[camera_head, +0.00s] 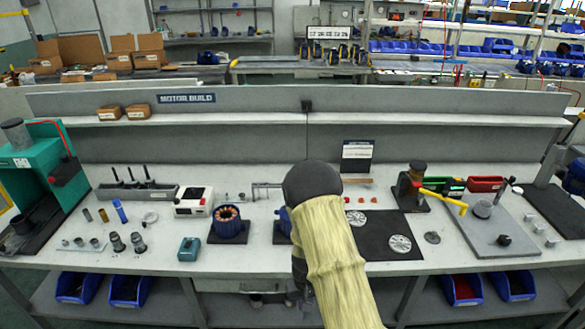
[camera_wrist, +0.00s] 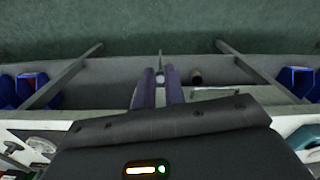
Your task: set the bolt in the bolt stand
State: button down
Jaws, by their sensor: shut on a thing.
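In the wrist view my gripper (camera_wrist: 161,78) points down, with its two dark fingers close together on a small pale piece (camera_wrist: 160,74). I take this piece for the bolt, but only a little of it shows. In the head view my arm hides the fingers and the bolt. The gripper is in front of the bench, over its lower shelf. In the head view a long grey stand (camera_head: 136,194) with upright dark rods is at the back left. A small plate (camera_head: 70,246) with short metal pieces lies at the front left. I cannot tell which is the bolt stand.
A yellow-handled fixture (camera_head: 417,190) stands right. Blue bins (camera_head: 130,289) sit on the lower shelf.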

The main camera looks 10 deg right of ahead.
jog(key=shift+d, duration=0.15)
jog(key=w+r+n+p, duration=0.4)
jog(key=w+r, duration=0.2)
jog(key=r, duration=0.3)
jog(key=w+r+n+p, duration=0.4)
jog(key=w+r+p, duration=0.1)
jog(key=r, duration=0.5)
jog(key=shift+w+d+n, duration=0.15)
jog(key=shift+w+n, duration=0.15)
jog(key=shift+w, duration=0.2)
